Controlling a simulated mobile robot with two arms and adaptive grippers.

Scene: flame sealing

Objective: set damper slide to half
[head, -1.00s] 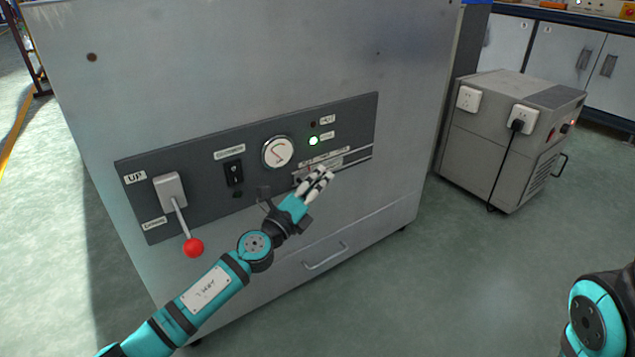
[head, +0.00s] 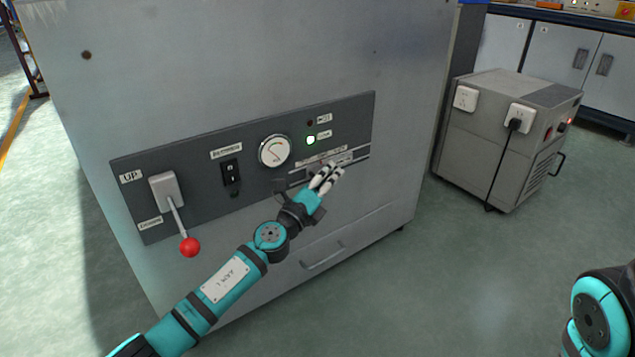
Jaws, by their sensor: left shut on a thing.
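The damper slide is on the dark control panel (head: 210,205), in a slot track (head: 355,156) at the panel's lower right, below the green lamp. My left gripper (head: 332,172) is at this track, its white fingers closed on the slide's knob. The fingers hide the knob, so its exact place along the track is hard to read. My right gripper is out of view; only part of my right arm shows at the lower right.
The panel also carries a lever with a red ball (head: 190,247), a black rocker switch (head: 231,174), a round gauge (head: 275,151) and a lit green lamp (head: 310,140). A drawer handle (head: 323,256) sits below. A grey power unit (head: 505,140) stands to the right on open floor.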

